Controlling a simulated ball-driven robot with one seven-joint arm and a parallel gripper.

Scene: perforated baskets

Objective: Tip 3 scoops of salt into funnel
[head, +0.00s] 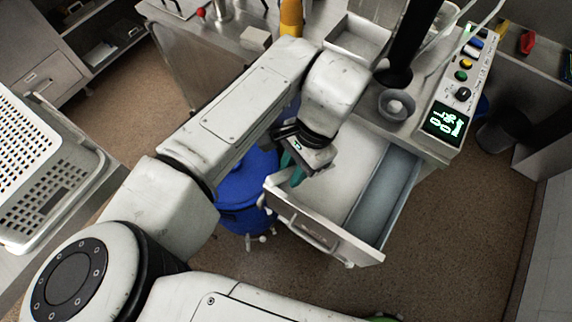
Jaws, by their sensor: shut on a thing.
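My gripper (306,156) points down over the left back part of an open drawer (322,232). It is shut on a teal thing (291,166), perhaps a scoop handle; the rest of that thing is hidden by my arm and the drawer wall. The drawer's left section holds a pale, smooth fill (340,180) that looks like salt. Its right section is blue-grey and looks empty. A grey round funnel-like piece (396,106) sits on the counter behind the drawer, below a black column. I cannot see into it clearly.
A control box (455,105) with coloured buttons and a lit display stands right of the funnel-like piece. A metal tray (357,40) lies behind. A blue drum (250,190) stands left of the drawer. A white perforated basket (45,170) is at far left. Floor right of the drawer is open.

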